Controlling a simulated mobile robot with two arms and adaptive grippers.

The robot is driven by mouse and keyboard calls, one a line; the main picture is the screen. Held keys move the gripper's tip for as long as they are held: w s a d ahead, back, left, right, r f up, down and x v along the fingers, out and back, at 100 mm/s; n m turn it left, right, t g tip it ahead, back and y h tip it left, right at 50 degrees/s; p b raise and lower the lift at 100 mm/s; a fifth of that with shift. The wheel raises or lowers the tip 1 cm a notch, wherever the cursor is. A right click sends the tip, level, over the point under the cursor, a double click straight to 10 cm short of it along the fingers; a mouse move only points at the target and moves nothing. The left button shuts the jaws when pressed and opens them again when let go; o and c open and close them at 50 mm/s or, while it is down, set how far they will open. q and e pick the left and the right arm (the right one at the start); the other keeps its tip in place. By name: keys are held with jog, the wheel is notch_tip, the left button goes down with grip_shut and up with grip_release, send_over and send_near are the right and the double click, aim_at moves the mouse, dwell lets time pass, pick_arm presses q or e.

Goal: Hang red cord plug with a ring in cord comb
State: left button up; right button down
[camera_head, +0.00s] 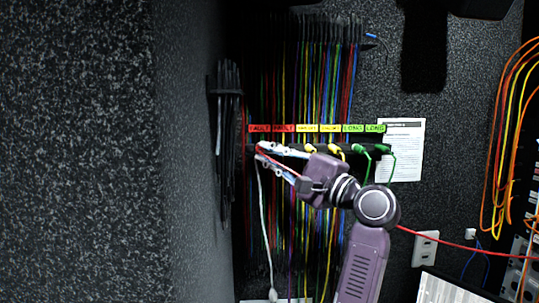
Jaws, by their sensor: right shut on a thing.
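The cord comb (296,146) is a dark rail on the back wall under a row of red, yellow and green labels. My right gripper (261,153) is at the comb's left end, just below the red labels (272,128). It is shut on a small red thing, which appears to be the red cord plug. The fingers mostly hide the plug, and its ring cannot be made out. A red cord (450,236) runs to the right from behind my right arm. I cannot tell whether the plug touches the comb. My left gripper is out of view.
Yellow plugs (334,148) and green plugs (383,149) hang in the comb under their own labels. Many coloured cords (320,75) hang above and below. Black cords (228,120) hang at left by the grey wall (195,150). A white cord (264,220) hangs below the gripper.

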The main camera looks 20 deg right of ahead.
jog(key=shift+f, duration=0.2)
dwell(0.5)
jog(key=c, duration=0.8)
grip_release()
jog(key=shift+w, duration=0.1)
jog(key=shift+s, duration=0.25)
jog(key=shift+s+a, duration=0.2)
jog(key=shift+s, duration=0.4)
jog(key=shift+s+a, duration=0.2)
jog(key=shift+s, duration=0.4)
jog(key=shift+s, duration=0.1)
